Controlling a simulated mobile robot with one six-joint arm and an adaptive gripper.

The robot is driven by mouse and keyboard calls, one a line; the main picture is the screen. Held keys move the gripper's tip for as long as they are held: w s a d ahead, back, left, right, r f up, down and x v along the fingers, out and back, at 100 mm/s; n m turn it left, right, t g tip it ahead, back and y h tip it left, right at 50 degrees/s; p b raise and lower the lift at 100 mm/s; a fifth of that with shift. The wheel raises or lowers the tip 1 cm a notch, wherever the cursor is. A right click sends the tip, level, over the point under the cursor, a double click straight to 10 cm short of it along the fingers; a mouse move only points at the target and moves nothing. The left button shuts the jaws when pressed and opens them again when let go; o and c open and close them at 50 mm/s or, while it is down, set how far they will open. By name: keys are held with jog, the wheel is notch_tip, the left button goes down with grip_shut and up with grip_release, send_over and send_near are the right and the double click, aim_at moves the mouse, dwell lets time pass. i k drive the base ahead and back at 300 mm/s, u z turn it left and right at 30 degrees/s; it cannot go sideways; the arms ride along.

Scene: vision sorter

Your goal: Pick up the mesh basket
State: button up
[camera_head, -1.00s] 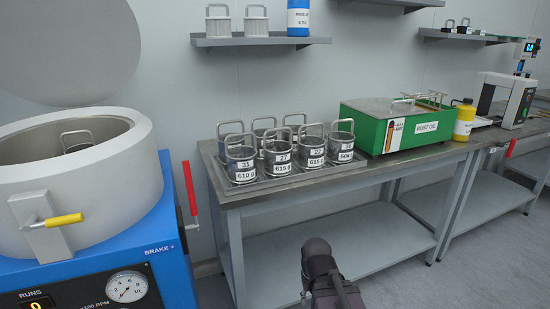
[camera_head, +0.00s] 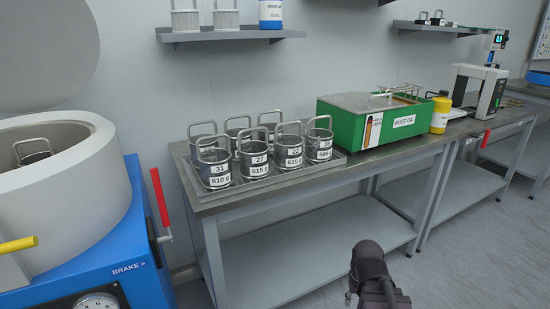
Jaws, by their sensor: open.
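Several dark cylindrical baskets with upright wire loop handles stand on a metal tray (camera_head: 339,156) at the left end of the bench. The front ones carry white labels: a basket marked 31, 610 g (camera_head: 214,169), one marked 27, 615 g (camera_head: 254,160), one marked 22, 615 g (camera_head: 289,152), and one reading about 606 (camera_head: 319,146). The back ones are partly hidden. Another basket (camera_head: 33,151) shows inside the round grey drum at left. A dark part of my arm shows at the bottom right of centre, away from the baskets; my gripper's fingers are not visible.
The grey drum (camera_head: 75,200) is open, on a blue cabinet with a red lever (camera_head: 160,200). A green RUST OIL box (camera_head: 345,130) and a yellow bottle (camera_head: 440,115) stand right of the tray. Shelves (camera_head: 230,36) hang above. Floor in front is clear.

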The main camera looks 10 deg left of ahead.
aim_at(253, 156)
jog(key=z, duration=0.85)
jog(key=k, duration=0.7)
jog(key=u, duration=0.95)
jog(key=i, duration=0.55)
jog(key=z, duration=0.1)
